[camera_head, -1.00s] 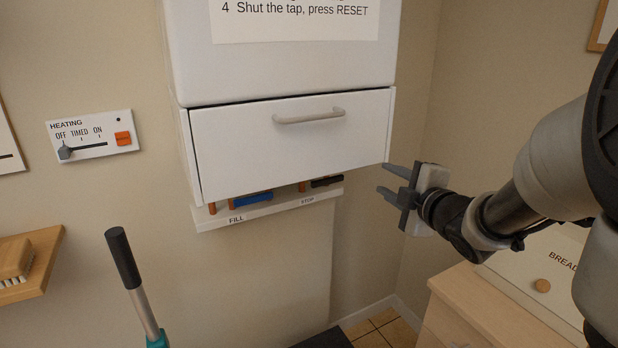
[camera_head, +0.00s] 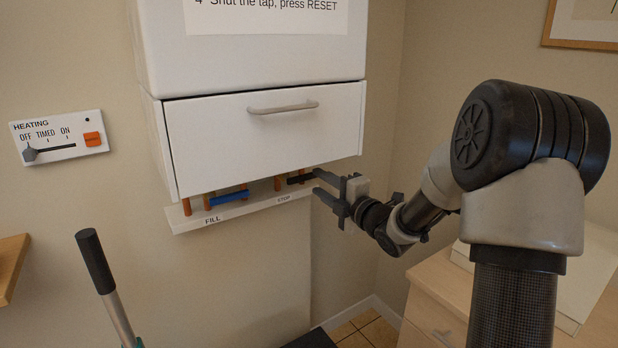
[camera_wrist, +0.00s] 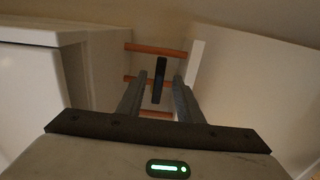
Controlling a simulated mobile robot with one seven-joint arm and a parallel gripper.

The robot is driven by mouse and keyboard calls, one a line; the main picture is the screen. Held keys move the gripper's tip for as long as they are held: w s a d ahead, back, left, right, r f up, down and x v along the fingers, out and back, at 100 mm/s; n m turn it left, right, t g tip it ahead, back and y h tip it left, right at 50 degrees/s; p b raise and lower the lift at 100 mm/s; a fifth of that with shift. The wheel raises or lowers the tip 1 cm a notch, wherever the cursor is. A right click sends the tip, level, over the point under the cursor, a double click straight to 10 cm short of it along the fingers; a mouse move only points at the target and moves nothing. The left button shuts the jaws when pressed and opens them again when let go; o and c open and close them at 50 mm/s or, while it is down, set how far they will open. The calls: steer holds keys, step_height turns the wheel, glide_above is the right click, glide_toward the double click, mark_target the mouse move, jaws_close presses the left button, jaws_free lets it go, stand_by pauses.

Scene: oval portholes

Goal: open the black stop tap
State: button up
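The black stop tap (camera_head: 300,179) is a short dark bar under the white boiler, above the STOP label. It lies crosswise to the copper pipes, and its right end is near my gripper. My gripper (camera_head: 316,182) is at the right end of the ledge with its fingers pointing left at the tap. In the wrist view the tap's black lever (camera_wrist: 160,82) shows between the two fingertips (camera_wrist: 159,76), with a gap on each side. The fingers are open and hold nothing. I cannot tell how deep the lever sits between them.
A blue tap (camera_head: 229,196) is to the left above the FILL label. The labelled white ledge (camera_head: 245,209) runs below, and the boiler's front panel (camera_head: 262,135) with its handle is close above. Copper pipes (camera_wrist: 155,50) cross behind the lever. A wooden cabinet (camera_head: 432,318) stands lower right.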

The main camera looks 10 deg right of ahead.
mark_target(310, 177)
steer(key=x, duration=0.6)
jaws_close()
